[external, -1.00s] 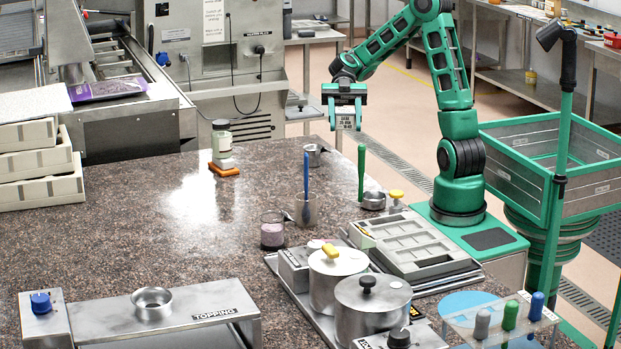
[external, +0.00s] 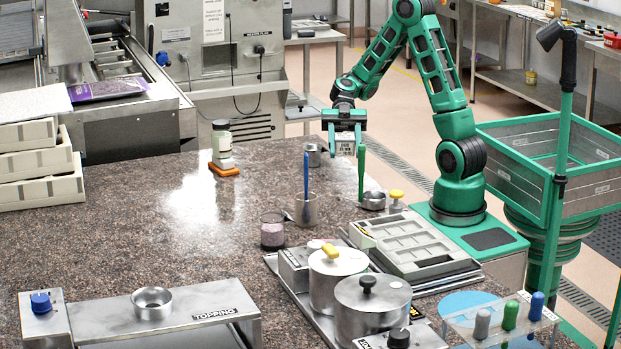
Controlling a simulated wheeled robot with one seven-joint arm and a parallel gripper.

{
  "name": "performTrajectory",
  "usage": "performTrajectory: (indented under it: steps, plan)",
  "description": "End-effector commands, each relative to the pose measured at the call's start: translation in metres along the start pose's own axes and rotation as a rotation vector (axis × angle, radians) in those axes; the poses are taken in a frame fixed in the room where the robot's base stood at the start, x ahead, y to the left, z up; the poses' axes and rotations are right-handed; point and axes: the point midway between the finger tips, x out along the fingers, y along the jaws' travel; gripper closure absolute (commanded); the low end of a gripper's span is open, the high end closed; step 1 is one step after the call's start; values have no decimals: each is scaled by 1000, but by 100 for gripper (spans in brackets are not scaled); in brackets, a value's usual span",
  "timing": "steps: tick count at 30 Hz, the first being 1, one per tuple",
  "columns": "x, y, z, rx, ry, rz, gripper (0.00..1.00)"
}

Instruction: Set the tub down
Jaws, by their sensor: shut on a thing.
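My gripper (external: 345,134) is shut on the tub (external: 345,148), a small pale, clear-looking container with a printed label on its front. The fingers are on its left and right sides, and the tub is upright. It is by the far right edge of the speckled counter (external: 250,230), behind the green-handled ladle. From this single view I cannot tell whether its underside touches the counter or hangs above or beyond the edge.
A small metal cup (external: 313,155) stands close left of the tub. A metal ladle with an upright green handle (external: 362,172) is just in front.

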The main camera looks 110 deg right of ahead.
Motion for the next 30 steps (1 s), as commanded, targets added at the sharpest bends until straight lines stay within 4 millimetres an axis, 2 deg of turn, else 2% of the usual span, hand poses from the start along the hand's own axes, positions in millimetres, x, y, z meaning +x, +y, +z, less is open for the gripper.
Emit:
performTrajectory:
  steps: [3,18,29,30]
  plan:
    - [8,0,17,4,3,-2,80]
    - [29,-1,68,2,1,-2,80]
    - [30,0,72,1,-1,-1,80]
    - [30,0,73,1,-1,-1,53]
